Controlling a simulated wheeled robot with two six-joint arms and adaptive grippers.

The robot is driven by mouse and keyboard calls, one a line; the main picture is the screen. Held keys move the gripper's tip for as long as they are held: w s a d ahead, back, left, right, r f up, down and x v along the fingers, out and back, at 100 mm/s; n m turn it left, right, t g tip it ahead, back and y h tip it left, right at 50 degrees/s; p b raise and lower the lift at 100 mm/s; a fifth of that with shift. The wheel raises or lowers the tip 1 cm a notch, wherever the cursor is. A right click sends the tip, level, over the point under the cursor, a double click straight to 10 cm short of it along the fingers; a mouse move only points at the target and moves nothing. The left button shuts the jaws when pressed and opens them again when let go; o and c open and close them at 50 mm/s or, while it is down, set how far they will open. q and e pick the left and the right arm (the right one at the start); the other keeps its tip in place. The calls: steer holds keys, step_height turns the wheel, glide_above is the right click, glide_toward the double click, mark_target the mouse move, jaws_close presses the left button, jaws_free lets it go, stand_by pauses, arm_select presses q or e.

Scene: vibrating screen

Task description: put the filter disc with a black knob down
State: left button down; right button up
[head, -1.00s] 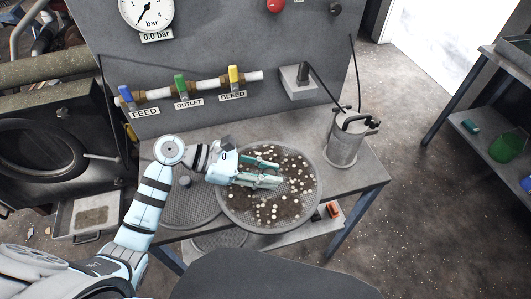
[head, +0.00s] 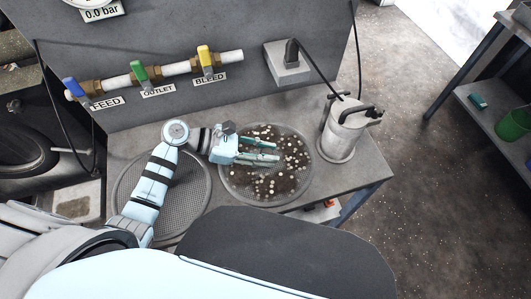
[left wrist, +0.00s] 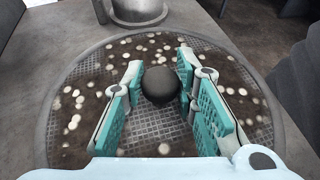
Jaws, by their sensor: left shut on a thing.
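The filter disc (head: 297,189) is a round grey mesh disc with a rim, covered with dark dirt and several white pellets. It lies level at the right part of the bench top, beside the metal canister; I cannot tell whether it touches the bench. In the left wrist view the disc (left wrist: 165,132) fills the picture, and its round black knob (left wrist: 159,86) stands at the middle. My left gripper (head: 277,153) is over the disc, its teal fingers (left wrist: 159,92) shut on the knob from both sides. The knob is hidden in the head view. My right gripper is not in view.
A bare mesh disc (head: 190,199) lies on the bench to the left, partly under my arm. The metal canister (head: 345,135) stands close to the right. Behind is a panel with FEED, OUTLET and BLEED valves (head: 205,62). A shelf with a green container (head: 515,124) is at far right.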

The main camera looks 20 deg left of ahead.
arm_select(q)
steer(key=c, duration=1.7)
jaws_free()
steer(key=shift+s, duration=0.15)
steer(key=o, duration=0.4)
steer(key=shift+s, duration=0.1)
steer(key=shift+c, duration=0.2)
steer(key=shift+o, duration=0.2)
steer(key=shift+r, duration=0.1)
steer(key=p+v, duration=0.1)
steer(key=v, duration=1.1)
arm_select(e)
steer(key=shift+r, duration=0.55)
